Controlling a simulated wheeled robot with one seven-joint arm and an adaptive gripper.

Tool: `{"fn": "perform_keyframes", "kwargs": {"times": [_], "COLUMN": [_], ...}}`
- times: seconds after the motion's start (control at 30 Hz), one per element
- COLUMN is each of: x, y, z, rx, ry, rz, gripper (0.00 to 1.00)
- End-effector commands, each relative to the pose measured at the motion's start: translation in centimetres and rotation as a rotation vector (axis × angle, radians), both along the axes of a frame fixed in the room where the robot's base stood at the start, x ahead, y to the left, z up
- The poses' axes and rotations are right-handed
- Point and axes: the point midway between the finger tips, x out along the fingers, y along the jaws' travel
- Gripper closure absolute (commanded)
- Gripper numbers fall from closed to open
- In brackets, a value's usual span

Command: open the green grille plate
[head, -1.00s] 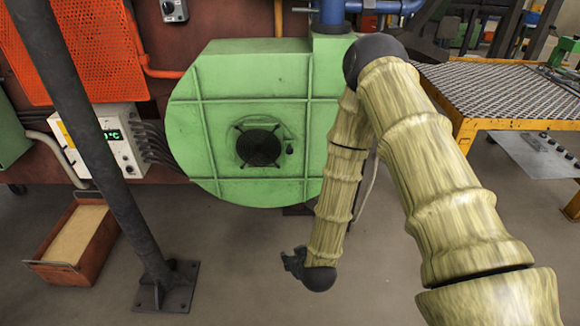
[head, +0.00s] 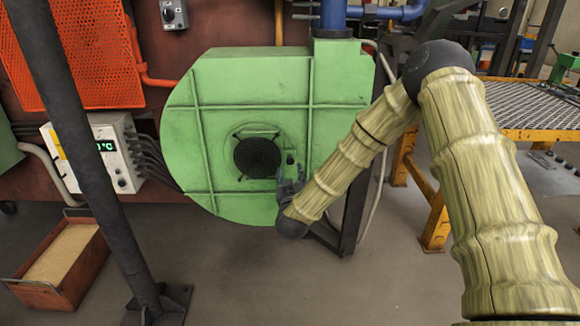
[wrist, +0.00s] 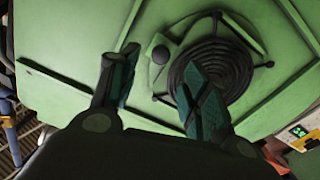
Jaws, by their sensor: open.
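The green grille plate (head: 277,138) is set in the front of the large green blower housing, around a round black grille. It looks flush and closed. A dark knob (head: 290,159) sits at its right side. In the wrist view the knob (wrist: 160,54) shows between my fingertips and the grille (wrist: 222,72) lies partly behind the right finger. My gripper (head: 290,183) is open and empty, just below the knob in the head view. Whether a finger touches the plate cannot be told.
The green housing (head: 225,85) fills the middle. A dark post (head: 85,150) stands at the left, before a control box (head: 110,150) and an orange sand tray (head: 60,262). A yellow-framed mesh table (head: 530,105) stands at the right. The floor in front is open.

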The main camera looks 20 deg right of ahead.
Motion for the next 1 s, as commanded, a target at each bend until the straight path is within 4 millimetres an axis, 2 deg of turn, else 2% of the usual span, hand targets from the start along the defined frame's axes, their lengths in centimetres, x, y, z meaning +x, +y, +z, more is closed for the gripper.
{"fn": "perform_keyframes", "kwargs": {"times": [0.3, 0.5, 0.9, 0.93, 1.0], "x": [4.9, 6.8, 7.4, 7.4, 7.4], "y": [-1.5, -1.9, -2.1, -2.1, -2.1], "z": [-0.1, -0.2, -0.1, -0.1, -0.1], "rx": [0.001, 0.001, 0.000, 0.000, 0.000], "ry": [-0.001, 0.001, 0.001, 0.001, 0.001], "rz": [-0.001, 0.001, 0.002, 0.002, 0.002], "gripper": [0.53, 0.53, 0.53, 0.55, 0.67]}}
